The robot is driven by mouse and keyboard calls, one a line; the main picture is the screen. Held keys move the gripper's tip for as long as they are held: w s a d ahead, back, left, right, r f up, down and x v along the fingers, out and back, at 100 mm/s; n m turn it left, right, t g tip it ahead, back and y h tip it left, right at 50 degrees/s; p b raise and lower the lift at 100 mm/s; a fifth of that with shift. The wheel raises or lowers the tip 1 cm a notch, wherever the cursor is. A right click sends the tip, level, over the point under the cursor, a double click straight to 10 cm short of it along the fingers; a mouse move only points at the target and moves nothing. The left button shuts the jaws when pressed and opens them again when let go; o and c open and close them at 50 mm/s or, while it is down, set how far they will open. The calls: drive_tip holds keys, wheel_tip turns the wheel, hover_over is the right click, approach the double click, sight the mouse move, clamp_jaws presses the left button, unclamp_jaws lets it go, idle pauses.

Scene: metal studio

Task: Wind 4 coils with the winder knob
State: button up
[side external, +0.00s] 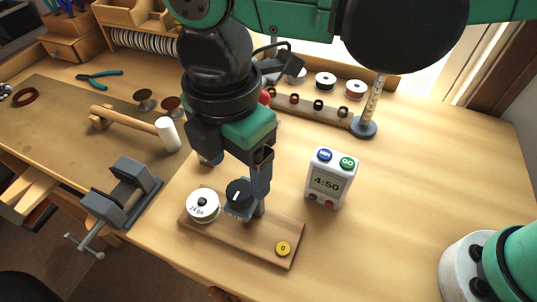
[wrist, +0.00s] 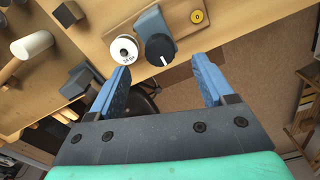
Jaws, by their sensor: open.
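The winder stands on a wooden board (side external: 265,237) near the table's front edge. Its black knob (side external: 238,193) has a white pointer line and also shows in the wrist view (wrist: 160,50). A white spool marked "24 ga" (side external: 203,205) sits left of the knob; it shows in the wrist view too (wrist: 124,49). A yellow disc reading 0 (side external: 283,248) is at the board's right end. My gripper (side external: 258,190) is by the knob in the side view, partly hiding the winder. In the wrist view its blue fingers (wrist: 164,82) are spread, with nothing between them.
A timer (side external: 328,178) reading 4:50, with blue and green buttons, stands right of the board. A grey vise (side external: 122,192) and a white-headed mallet (side external: 166,134) lie to the left. The table at right is clear.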

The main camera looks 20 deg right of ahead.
sight(241, 189)
drive_tip(key=shift+f, duration=2.05)
clamp_jaws()
